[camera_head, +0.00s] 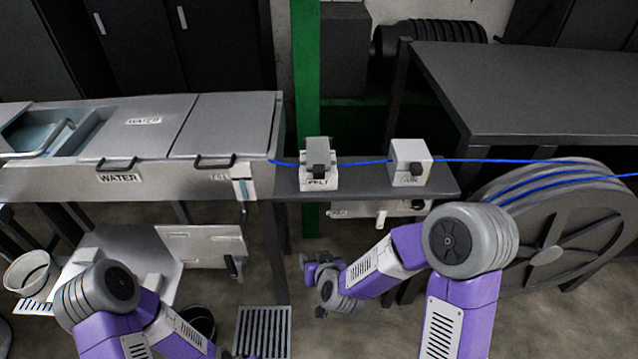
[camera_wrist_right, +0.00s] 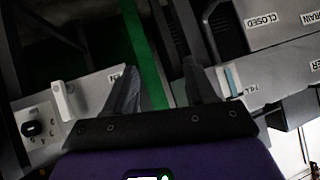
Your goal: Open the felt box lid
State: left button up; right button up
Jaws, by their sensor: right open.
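The felt box (camera_head: 304,178) is a small pale box near the left end of the narrow dark shelf, its front label partly legible. A grey lid-like block (camera_head: 318,144) tops it, with a dark latch or knob on its front. I cannot tell if the lid is raised. The blue cable (camera_head: 362,163) runs to the box from both sides. My right gripper (camera_head: 311,285) is below and in front of the shelf, apart from the box. In the right wrist view my right gripper (camera_wrist_right: 158,78) is open and empty. Only my left arm shows; its gripper is out of view.
A second pale box (camera_head: 409,153) stands right of the felt box. A metal water trough (camera_head: 145,120) with lids and handles is at left. A large cable reel (camera_head: 545,250) stands at right beside a dark table (camera_head: 540,85). A green post (camera_head: 306,70) rises behind the shelf.

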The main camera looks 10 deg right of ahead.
notch_tip(320, 180, up, 13)
jog(key=w+t+h+b, duration=0.2)
jog(key=t, duration=0.3)
jog(key=m+t+h, duration=0.1)
jog(key=t+h, duration=0.1)
jog(key=h, duration=0.1)
send_near(319, 173)
jog(key=x, duration=0.2)
jog(key=b+x, duration=0.1)
jog(key=x, duration=0.6)
jog(key=shift+b, duration=0.3)
grip_shut()
